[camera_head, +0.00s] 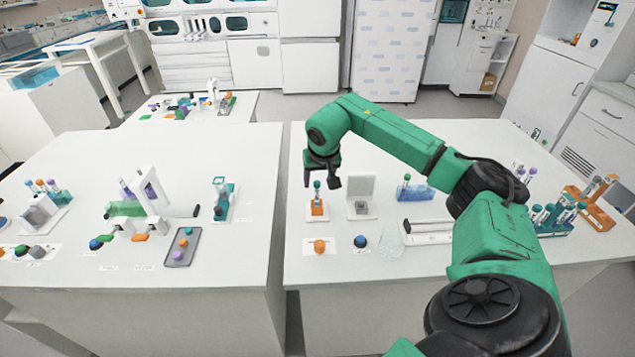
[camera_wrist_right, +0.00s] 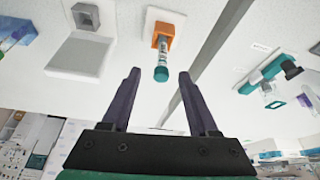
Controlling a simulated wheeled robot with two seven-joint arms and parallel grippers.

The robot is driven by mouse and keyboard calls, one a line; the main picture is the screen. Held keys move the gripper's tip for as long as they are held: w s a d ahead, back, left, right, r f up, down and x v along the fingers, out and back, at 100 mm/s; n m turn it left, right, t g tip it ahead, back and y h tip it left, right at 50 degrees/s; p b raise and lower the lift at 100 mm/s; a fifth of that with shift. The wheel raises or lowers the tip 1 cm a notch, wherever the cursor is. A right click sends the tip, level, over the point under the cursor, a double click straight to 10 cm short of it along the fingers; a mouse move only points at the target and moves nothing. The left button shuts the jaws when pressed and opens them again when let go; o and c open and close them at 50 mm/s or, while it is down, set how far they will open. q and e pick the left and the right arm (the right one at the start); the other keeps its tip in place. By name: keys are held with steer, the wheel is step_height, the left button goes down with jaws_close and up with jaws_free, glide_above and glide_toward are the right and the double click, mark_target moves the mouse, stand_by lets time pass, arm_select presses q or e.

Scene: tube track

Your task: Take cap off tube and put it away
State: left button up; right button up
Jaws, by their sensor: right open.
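A tube with a teal cap stands upright in an orange holder (camera_head: 316,210) on a white base on the right table. In the wrist view the tube body (camera_wrist_right: 168,47) points out of the orange holder (camera_wrist_right: 163,31), with its teal cap (camera_wrist_right: 161,74) at the end. My right gripper (camera_head: 321,181) is open and points down over the tube. In the wrist view the cap appears between the open fingertips of my right gripper (camera_wrist_right: 160,73), with a gap on each side. I see no contact. My left gripper is not in view.
A white stand with a grey block (camera_head: 361,207) is just right of the tube. An orange piece (camera_head: 319,246) and a dark blue piece (camera_head: 360,241) lie in front, beside a clear glass vessel (camera_head: 390,243). A blue rack (camera_head: 415,193) stands farther right. A gap separates the two tables.

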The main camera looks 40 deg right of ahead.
steer(key=c, duration=0.4)
steer(key=shift+w, duration=0.15)
jaws_close()
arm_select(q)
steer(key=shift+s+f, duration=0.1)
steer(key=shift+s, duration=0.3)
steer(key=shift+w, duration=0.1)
arm_select(e)
steer(key=shift+r, duration=0.2)
arm_select(q)
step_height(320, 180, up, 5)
steer(key=p, duration=0.4)
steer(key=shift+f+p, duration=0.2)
steer(key=shift+p, duration=0.1)
arm_select(e)
step_height(320, 180, up, 23)
steer(key=shift+f, duration=0.2)
